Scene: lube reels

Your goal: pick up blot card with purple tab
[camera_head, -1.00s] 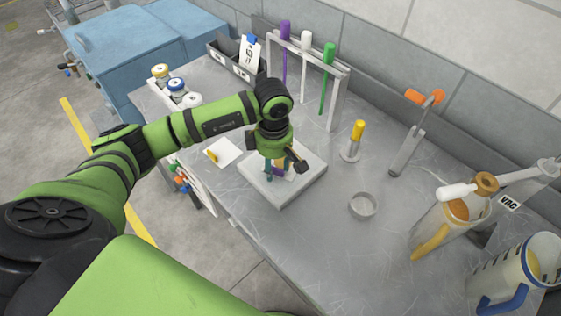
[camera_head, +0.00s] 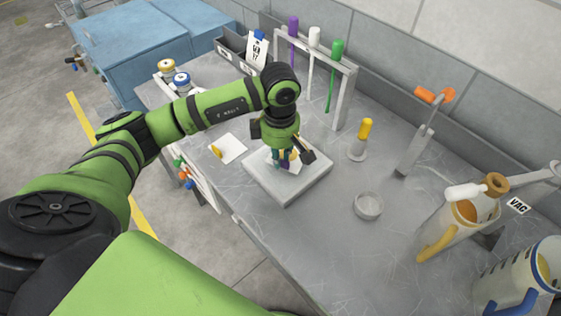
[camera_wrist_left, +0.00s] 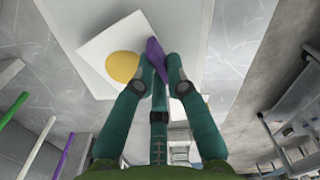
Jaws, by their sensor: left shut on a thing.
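The blot card (camera_wrist_left: 98,48) is white with a round yellow spot and a purple tab (camera_wrist_left: 153,50). In the left wrist view, my left gripper (camera_wrist_left: 160,64) is shut on the purple tab, with its teal fingers at the card's edge. In the head view, my left gripper (camera_head: 283,165) is over the pale square block (camera_head: 302,185), and its fingers hide most of the card. I cannot tell whether the card still touches the block. My right gripper is not in view.
Another white card with a yellow tab (camera_head: 229,149) lies left of the block. A shallow round dish (camera_head: 368,206) and a yellow-topped holder (camera_head: 360,146) stand to the right. A rack (camera_head: 350,90) with purple, white and green handled tools stands behind. Jugs stand at the right.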

